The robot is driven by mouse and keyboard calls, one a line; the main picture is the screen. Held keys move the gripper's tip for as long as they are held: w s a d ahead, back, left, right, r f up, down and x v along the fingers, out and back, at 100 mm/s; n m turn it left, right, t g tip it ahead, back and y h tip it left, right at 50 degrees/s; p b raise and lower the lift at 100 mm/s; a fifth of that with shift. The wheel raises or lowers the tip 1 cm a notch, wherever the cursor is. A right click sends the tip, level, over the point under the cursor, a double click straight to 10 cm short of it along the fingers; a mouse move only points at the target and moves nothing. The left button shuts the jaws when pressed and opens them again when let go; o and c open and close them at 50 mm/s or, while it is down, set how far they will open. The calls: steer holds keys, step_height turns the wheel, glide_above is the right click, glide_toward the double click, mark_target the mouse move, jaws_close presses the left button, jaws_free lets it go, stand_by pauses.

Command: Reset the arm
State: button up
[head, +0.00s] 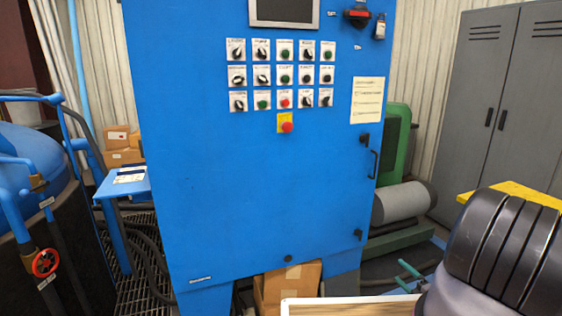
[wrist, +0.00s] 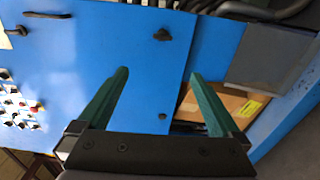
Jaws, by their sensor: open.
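My gripper (wrist: 163,98) shows in the wrist view with its two green fingers spread apart and nothing between them. Beyond the fingers is the lower part of the blue control cabinet (wrist: 135,55), with a cardboard box (wrist: 240,104) beside it in that view. The blue cabinet (head: 255,205) stands upright in the middle of the head view, with rows of knobs and buttons and a red emergency button (head: 286,127).
A blue tank with pipes and a red valve wheel (head: 45,262) stands at the left, by a small blue shelf (head: 124,181). Grey lockers (head: 500,95) and a green machine (head: 394,150) are at the right. Cardboard boxes (head: 288,284) sit under the cabinet.

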steer(key=w+a+r+n+g+y, duration=0.25)
steer(key=r+n, duration=0.35)
steer(key=r, duration=0.5)
steer(key=w+a+r+n+g+y, duration=0.2)
steer(key=a+r+n+g, duration=0.2)
steer(key=r+n, duration=0.45)
steer(key=w+a+r+n+g+y, duration=0.25)
steer(key=r+n+g, duration=0.2)
steer(key=r, duration=0.75)
steer(key=s+a+r+n+g+h, duration=0.1)
steer(key=s+a+r+n, duration=0.25)
steer(key=r, duration=0.25)
steer(key=s+a+r+n+g+h, duration=0.2)
steer(key=a+r+n, duration=0.15)
steer(key=r, duration=0.35)
steer(key=s+a+r+n+g+h, duration=0.1)
steer(key=s+a+r+n, duration=0.1)
steer(key=r+n, duration=0.3)
steer(key=s+a+r+n+t+h, duration=0.2)
steer(key=s+r+n, duration=0.5)
steer(key=s, duration=0.5)
steer(key=s+a+r+n+t+h, duration=0.2)
steer(key=s+r+n+h, duration=0.3)
steer(key=s+r, duration=0.6)
steer(key=s+n+t, duration=0.1)
steer(key=s+n, duration=0.1)
steer(key=shift+s+a+r, duration=0.15)
steer(key=shift+s+r, duration=0.1)
steer(key=shift+s, duration=0.05)
